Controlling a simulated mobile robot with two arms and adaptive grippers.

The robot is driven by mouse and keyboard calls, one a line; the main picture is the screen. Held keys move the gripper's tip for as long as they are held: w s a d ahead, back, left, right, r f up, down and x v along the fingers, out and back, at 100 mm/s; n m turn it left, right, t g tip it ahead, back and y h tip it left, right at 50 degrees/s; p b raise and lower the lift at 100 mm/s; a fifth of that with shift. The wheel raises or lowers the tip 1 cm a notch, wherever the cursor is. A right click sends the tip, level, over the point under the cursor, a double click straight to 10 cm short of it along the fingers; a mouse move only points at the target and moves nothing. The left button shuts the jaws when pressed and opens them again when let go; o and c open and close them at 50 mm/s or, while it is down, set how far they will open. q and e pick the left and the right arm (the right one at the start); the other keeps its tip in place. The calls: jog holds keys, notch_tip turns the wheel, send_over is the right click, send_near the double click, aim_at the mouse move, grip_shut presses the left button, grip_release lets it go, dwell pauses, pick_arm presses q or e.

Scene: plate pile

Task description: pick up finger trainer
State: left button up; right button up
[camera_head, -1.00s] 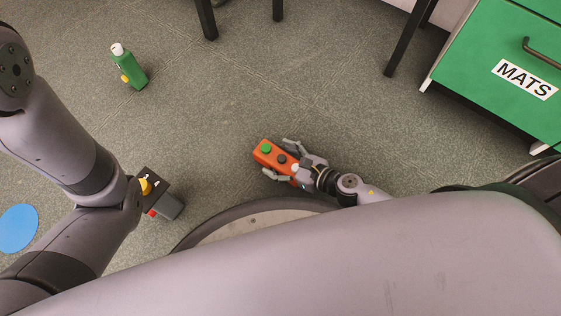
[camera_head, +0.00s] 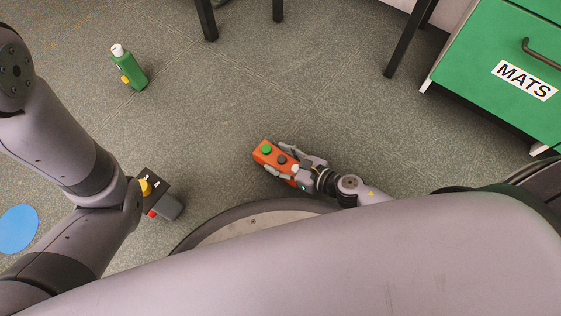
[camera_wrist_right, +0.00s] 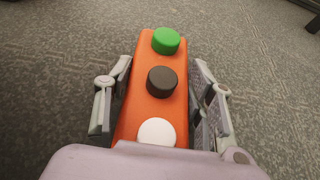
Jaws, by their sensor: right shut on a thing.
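The finger trainer, an orange block (camera_head: 274,157) with green, black and white round buttons along its top, is low in the middle of the head view. It also fills the middle of the right wrist view (camera_wrist_right: 143,107). My right gripper (camera_head: 278,159) is shut on it, with one finger along each long side. The green-button end sticks out past the fingertips. The palm hides the white-button end. I cannot tell whether the block touches the floor. My left arm comes in from the left, but its gripper is not in view.
A dark grey box (camera_head: 168,206) with yellow and red parts stands beside my left arm. A green bottle-like object (camera_head: 132,74) is at the upper left. A blue disc (camera_head: 17,229) lies at the left edge. A green MATS cabinet (camera_head: 485,60) is at upper right. The middle floor is clear.

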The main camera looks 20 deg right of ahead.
jog(key=shift+c, duration=0.7)
